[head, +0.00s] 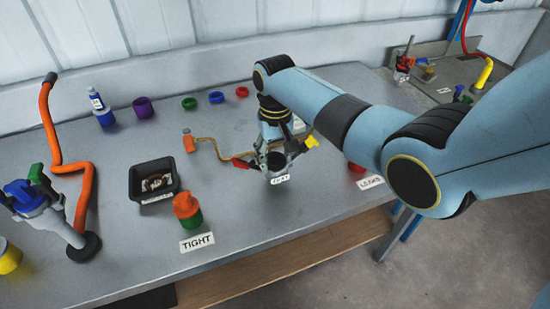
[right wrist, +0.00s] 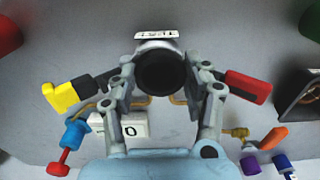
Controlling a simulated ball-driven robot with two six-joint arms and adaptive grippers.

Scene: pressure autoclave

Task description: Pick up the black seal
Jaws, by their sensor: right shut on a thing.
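The black seal (right wrist: 160,70) shows as a dark round piece between the fingers of my right gripper (right wrist: 160,80) in the right wrist view. The gripper is shut on it. A pale ring-shaped body (right wrist: 157,44) with a small label shows just behind the seal. In the head view the right gripper (head: 275,158) is low over the table, with the dark seal (head: 277,160) between its fingers. I cannot tell whether the seal is clear of the pale body. My left gripper is not in view.
A black bin (head: 134,176) holding small parts stands left of the gripper. An orange and green container (head: 187,211) stands behind the "TIGHT" label (head: 197,242). Red (head: 241,163) and yellow (head: 312,141) pieces flank the gripper closely. An orange pipe (head: 82,195) rises at left.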

